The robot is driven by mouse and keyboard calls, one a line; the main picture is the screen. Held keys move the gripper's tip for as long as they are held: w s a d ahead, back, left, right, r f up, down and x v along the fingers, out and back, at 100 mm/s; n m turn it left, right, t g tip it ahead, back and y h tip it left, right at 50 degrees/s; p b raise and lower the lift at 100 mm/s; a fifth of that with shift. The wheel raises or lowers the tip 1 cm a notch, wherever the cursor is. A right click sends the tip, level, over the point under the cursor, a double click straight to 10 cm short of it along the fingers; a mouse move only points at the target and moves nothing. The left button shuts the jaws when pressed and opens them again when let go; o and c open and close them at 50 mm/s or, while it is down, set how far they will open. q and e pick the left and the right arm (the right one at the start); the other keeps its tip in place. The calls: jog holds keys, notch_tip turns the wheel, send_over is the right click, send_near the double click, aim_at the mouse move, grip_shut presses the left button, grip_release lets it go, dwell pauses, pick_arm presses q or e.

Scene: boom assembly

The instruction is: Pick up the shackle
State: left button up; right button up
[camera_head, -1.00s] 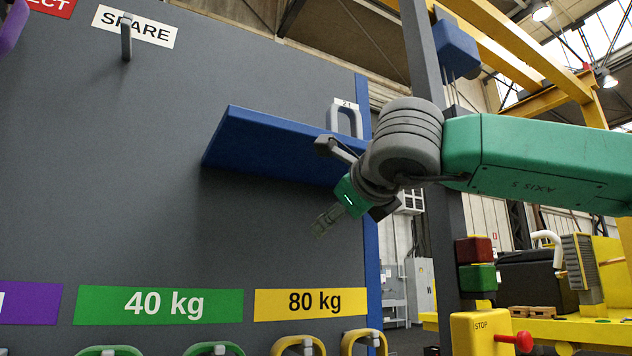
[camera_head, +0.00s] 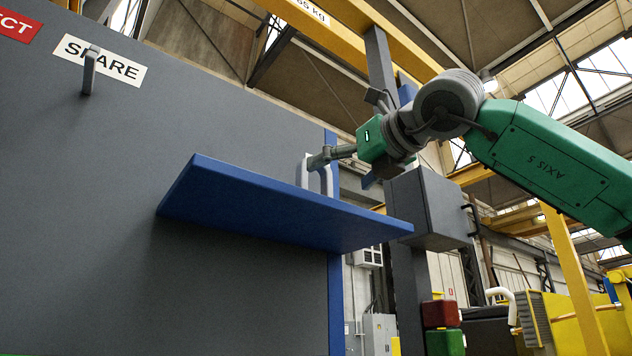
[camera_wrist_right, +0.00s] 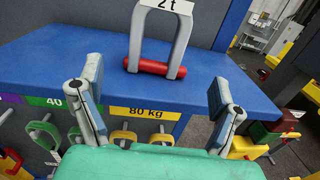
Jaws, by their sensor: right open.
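A grey shackle with a red pin (camera_wrist_right: 158,40) stands upright on a blue shelf (camera_wrist_right: 45,72), under a "2 t" tag, in the right wrist view. In the head view the shackle (camera_head: 327,182) is at the back of the shelf, partly covered by my right gripper. My right gripper (camera_wrist_right: 156,84) is open and empty. Its fingers are spread to either side of the shackle's line, and the shackle is just ahead of them, apparently not touched. In the head view the right gripper (camera_head: 322,158) reaches in from the right above the shelf. My left gripper is not in view.
The shelf juts from a grey panel (camera_head: 90,200) with a hook under a "SPARE" sign (camera_head: 120,66). Below the shelf, yellow shackles (camera_wrist_right: 122,137) hang near an "80 kg" label. A grey post and box (camera_head: 428,208) stand right of the shelf.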

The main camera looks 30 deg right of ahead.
aim_at(325, 179)
jog(key=w, duration=0.2)
jog(key=shift+w+a+f, duration=0.1)
jog(key=shift+w+a, duration=0.05)
jog(key=shift+w, duration=0.25)
jog(key=shift+w+a+p, duration=0.15)
jog(key=shift+w+p, duration=0.15)
jog(key=shift+w+a+r+p, duration=0.1)
jog(key=shift+w+r+p, duration=0.15)
jog(key=shift+w+p, duration=0.05)
jog(key=w+p, duration=0.1)
jog(key=w, duration=0.2)
jog(key=shift+w+r+p, duration=0.1)
jog(key=shift+r+p, duration=0.1)
jog(key=shift+p, duration=0.1)
jog(key=shift+w, duration=0.35)
jog(key=shift+w+d+f, duration=0.15)
jog(key=shift+d+f, duration=0.05)
jog(key=shift+s+d, duration=0.1)
jog(key=shift+s, duration=0.1)
jog(key=c, duration=0.9)
jog(key=shift+r, duration=0.15)
jog(key=c, duration=0.9)
jog(key=shift+w+a, duration=0.1)
jog(key=shift+a, duration=0.1)
